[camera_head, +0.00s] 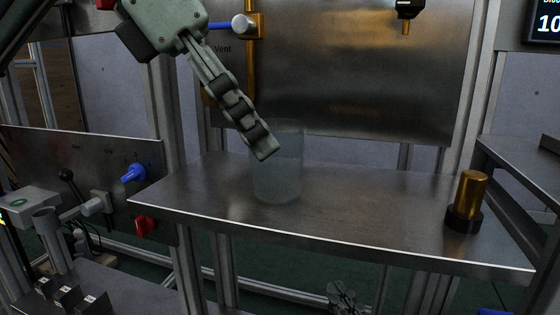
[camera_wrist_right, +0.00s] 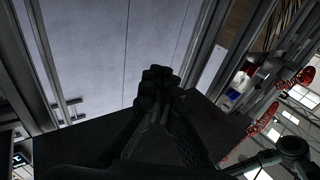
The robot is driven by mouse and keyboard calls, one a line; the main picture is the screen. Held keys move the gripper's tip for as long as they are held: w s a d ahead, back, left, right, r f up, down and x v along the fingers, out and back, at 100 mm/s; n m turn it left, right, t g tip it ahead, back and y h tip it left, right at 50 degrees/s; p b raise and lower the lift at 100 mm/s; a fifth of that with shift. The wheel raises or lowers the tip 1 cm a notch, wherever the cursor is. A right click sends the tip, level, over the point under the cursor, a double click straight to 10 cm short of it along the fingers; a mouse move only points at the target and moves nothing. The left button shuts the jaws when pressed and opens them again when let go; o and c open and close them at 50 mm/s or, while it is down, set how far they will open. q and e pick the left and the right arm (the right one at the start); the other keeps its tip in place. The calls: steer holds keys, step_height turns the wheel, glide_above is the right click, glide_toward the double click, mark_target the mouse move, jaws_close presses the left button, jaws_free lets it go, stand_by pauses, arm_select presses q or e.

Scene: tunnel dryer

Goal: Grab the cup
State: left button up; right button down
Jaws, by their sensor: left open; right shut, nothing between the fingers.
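A clear, see-through cup (camera_head: 277,185) stands upright on the metal shelf (camera_head: 370,215) in the head view. My left gripper (camera_head: 264,151) reaches down from the upper left, its fingertips overlapping the cup's upper left part in the picture. I see its fingers almost edge-on, so one largely hides the other; it is open. I cannot tell whether the fingers touch the cup or are only in front of it. My right gripper (camera_head: 342,296) is low at the bottom edge of the head view, below the shelf. In the right wrist view its fingers (camera_wrist_right: 160,85) are shut and empty.
A brass cylinder on a black base (camera_head: 467,200) stands at the shelf's right end. A metal panel (camera_head: 350,70) rises behind the shelf. A control panel with a blue knob (camera_head: 133,173) and red switch (camera_head: 143,225) is at left. The shelf between cup and cylinder is clear.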

mark_target(277, 168)
arm_select(q)
steer(key=x, duration=0.6)
steer(key=shift+s+f+b, duration=0.1)
steer(key=shift+f+b, duration=0.05)
steer(key=shift+b, duration=0.2)
arm_select(e)
steer(key=r, duration=0.1)
steer(key=r+t, duration=0.1)
steer(key=s+a+r+y, duration=0.1)
steer(key=shift+s+r+t, duration=0.1)
steer(key=shift+r+t, duration=0.2)
steer(key=shift+t, duration=0.1)
arm_select(q)
steer(key=shift+c, duration=0.6)
steer(key=c, duration=1.2)
